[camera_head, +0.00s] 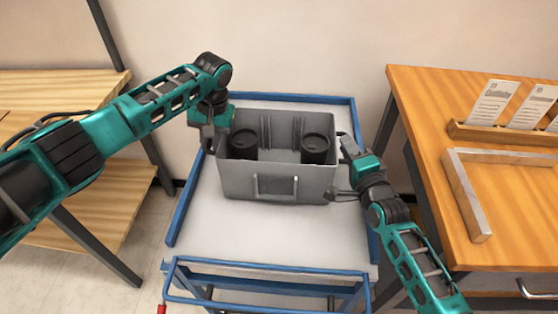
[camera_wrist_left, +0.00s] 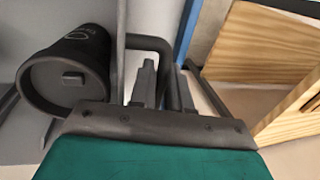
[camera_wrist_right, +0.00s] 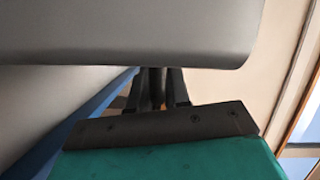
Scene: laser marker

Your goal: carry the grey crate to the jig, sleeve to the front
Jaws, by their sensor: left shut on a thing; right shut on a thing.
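The grey crate (camera_head: 235,183) is over the white top of a blue-railed cart, upright; I cannot tell whether its base touches. Its sleeve (camera_head: 275,186), a rectangular frame, is on the wall facing me. Two black lidded containers (camera_head: 314,148) stand inside. My left gripper (camera_head: 214,138) is shut on the crate's left handle, a dark bar seen in the left wrist view (camera_wrist_left: 168,85). My right gripper (camera_head: 339,172) is at the right wall, shut on a dark handle, mostly hidden by the fingers in the right wrist view (camera_wrist_right: 157,88). The jig (camera_head: 468,195), an L-shaped metal bracket, lies on the right table.
The cart (camera_head: 200,228) has raised blue rails. The wooden right table (camera_head: 430,110) stands across a gap, with a wooden card holder (camera_head: 500,134) behind the jig. Bare tabletop lies inside the jig's angle. A wooden shelf unit (camera_head: 95,85) stands at left.

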